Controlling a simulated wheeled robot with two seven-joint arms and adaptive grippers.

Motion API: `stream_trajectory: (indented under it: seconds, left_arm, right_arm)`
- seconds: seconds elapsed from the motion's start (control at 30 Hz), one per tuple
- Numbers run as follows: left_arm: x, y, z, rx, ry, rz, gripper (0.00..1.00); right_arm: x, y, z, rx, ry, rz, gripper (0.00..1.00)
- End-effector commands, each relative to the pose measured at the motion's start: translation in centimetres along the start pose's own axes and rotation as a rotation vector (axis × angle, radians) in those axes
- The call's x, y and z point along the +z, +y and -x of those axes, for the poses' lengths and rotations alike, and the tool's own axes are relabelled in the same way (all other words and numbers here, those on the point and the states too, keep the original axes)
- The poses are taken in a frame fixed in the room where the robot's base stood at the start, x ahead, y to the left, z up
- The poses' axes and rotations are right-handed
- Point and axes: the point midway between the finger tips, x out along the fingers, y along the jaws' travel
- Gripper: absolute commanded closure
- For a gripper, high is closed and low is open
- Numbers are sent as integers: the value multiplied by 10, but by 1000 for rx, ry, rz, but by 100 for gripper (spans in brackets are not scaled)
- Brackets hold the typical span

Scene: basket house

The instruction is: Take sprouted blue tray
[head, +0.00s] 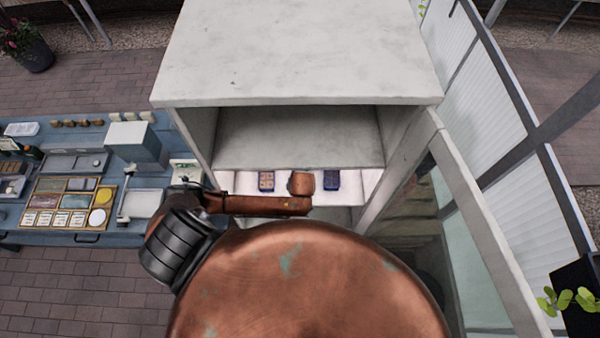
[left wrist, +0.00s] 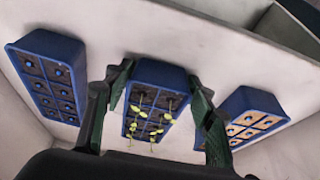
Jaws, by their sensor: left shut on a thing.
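The sprouted blue tray (left wrist: 155,108) is in the middle of the left wrist view, with small yellow-green sprouts over dark cells. My left gripper (left wrist: 160,80) is shut on it, with one green finger at each side. In the head view, my copper left arm reaches to the lit shelf and hides the sprouted tray. My right gripper is in neither view.
A blue tray with orange cells (head: 266,181) stands left of my arm, and a dark-celled blue tray (head: 331,180) stands right. They flank the held tray closely. The pale cabinet (head: 300,62) encloses the shelf; a blue workbench (head: 95,136) stands left.

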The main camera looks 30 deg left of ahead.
Motion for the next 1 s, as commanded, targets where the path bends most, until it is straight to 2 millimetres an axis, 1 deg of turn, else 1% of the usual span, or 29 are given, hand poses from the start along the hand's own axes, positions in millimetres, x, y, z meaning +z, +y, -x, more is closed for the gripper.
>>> stream_trajectory:
  seconds: [0.03, 0.3, 0.53, 0.67, 0.83, 0.97, 1.0]
  left_arm:
    - [0, 0, 0, 0, 0, 0, 62]
    - [0, 0, 0, 0, 0, 0, 80]
    - [0, 0, 1, 1, 1, 0, 80]
    - [2, 1, 5, 3, 0, -1, 80]
    - [10, 1, 21, 4, -2, 1, 80]
    - [31, 1, 42, 6, -5, 1, 80]
    - [38, 2, 50, 7, -4, 0, 80]
  right_arm:
    - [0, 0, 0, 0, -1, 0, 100]
    - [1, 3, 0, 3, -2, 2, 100]
    - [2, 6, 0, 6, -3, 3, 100]
    - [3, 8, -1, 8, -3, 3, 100]
    - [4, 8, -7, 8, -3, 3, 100]
    - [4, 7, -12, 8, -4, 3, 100]
    - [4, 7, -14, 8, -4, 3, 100]
